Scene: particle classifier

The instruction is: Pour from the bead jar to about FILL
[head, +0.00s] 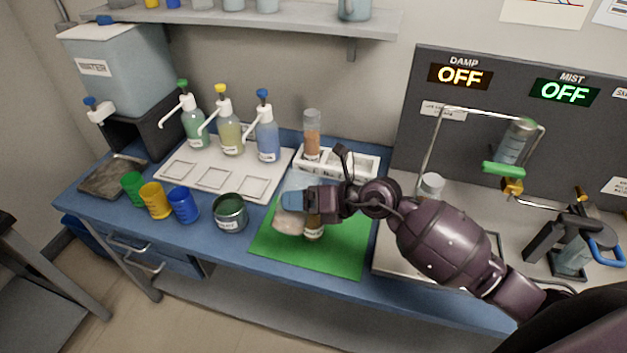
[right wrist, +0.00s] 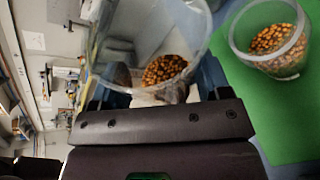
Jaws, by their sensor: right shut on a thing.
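My right gripper (head: 293,200) is shut on a clear jar above the green mat (head: 345,240). In the right wrist view the jar (right wrist: 125,45) is large and close, with orange-brown beads (right wrist: 165,70) inside. I cannot tell its exact tilt. A smaller clear cup (head: 314,229) stands on the mat beside the held jar, partly hidden by my gripper in the head view. In the right wrist view this cup (right wrist: 285,62) also holds orange-brown beads. A FILL mark is not readable in either view. My left gripper is not in view.
A white rack (head: 360,164) with an orange-filled tube (head: 312,130) stands behind the mat. A labelled dark green tin (head: 230,213) and green, yellow and blue cups (head: 155,201) stand left. Pump bottles (head: 230,135) stand behind. A metal tray (head: 400,262) lies right of the mat.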

